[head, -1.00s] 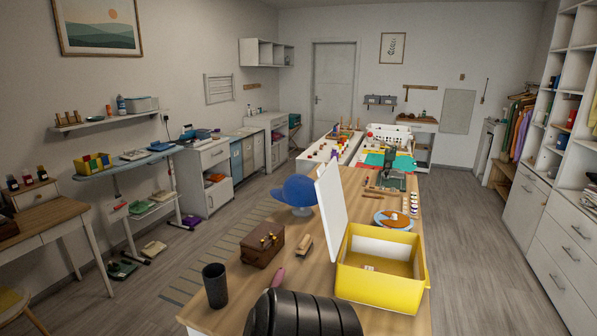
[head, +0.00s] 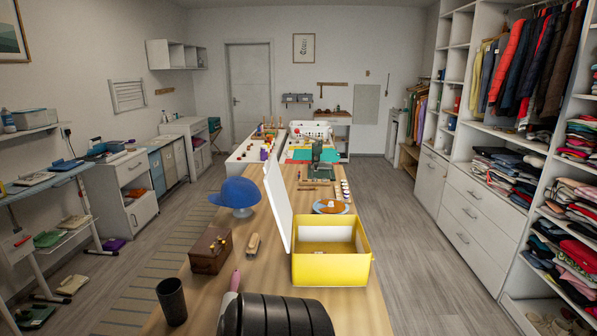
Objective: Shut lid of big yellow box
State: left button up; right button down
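The big yellow box (head: 330,270) stands on the wooden table in the head view, right of the picture's middle. A small item, too small to make out, lies on the floor inside. Its white lid (head: 279,205) stands raised at the box's left side, close to upright and tilted a little left. The lid's hinge edge is hard to see. Neither of my grippers is in view, so nothing is seen touching the lid or the box.
Left of the lid on the wooden table (head: 252,284) are a blue cap (head: 236,192), a brown case (head: 210,249) and a wooden brush (head: 253,244). A dark cup (head: 171,301) and a black ribbed object (head: 275,315) are nearer. Open floor (head: 420,245) lies right of the table.

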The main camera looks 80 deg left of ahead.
aim_at(274, 181)
jog(key=z, duration=0.45)
jog(key=k, duration=1.85)
jog(key=u, duration=3)
